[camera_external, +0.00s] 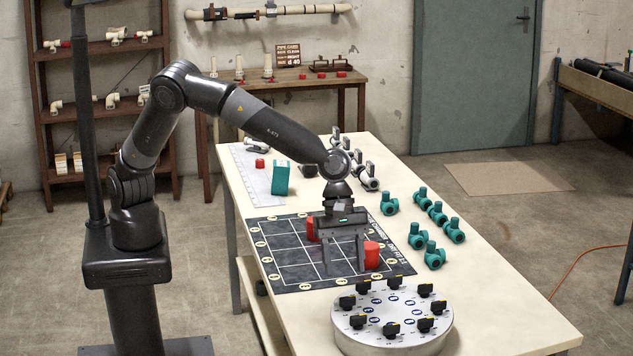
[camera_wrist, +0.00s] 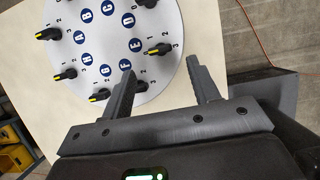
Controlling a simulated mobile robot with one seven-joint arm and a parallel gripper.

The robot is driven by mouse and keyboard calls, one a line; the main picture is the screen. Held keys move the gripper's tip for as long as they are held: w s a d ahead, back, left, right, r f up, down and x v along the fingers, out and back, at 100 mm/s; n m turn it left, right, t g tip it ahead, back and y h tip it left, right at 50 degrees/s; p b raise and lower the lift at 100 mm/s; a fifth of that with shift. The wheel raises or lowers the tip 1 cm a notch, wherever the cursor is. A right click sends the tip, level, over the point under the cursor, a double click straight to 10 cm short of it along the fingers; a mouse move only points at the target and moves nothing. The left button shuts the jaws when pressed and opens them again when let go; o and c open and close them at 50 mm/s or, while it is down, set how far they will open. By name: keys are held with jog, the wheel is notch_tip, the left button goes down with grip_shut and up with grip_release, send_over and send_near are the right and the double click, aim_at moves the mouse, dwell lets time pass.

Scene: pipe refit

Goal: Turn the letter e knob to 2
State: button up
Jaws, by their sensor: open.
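The round grey dial panel (camera_external: 345,340) stands on the front of the table, with several black knobs around its top. In the wrist view the panel (camera_wrist: 118,45) carries blue letter discs, and the letter E disc (camera_wrist: 135,45) is at its right side. The letter e knob (camera_wrist: 159,49) sits just outside that disc, black with a yellow end towards the left; its exact setting I cannot tell. In the external view its letter is too small to read. My gripper (camera_external: 345,268) is open and empty, fingers down over the dark mat, behind the panel. In the wrist view my gripper (camera_wrist: 159,66) points towards the panel.
A red cylinder (camera_external: 372,255) stands on the gridded mat (camera_external: 290,260) beside my right finger; another (camera_external: 311,229) is behind the gripper. Several teal fittings (camera_external: 434,256) lie to the right. A teal box (camera_external: 280,178) stands further back. The table right of the panel is clear.

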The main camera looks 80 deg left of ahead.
aim_at(347, 297)
jog(key=x, duration=0.6)
jog(key=shift+d+f, duration=0.1)
jog(key=shift+f, duration=0.3)
jog(key=c, duration=1)
jog(key=shift+o, duration=0.2)
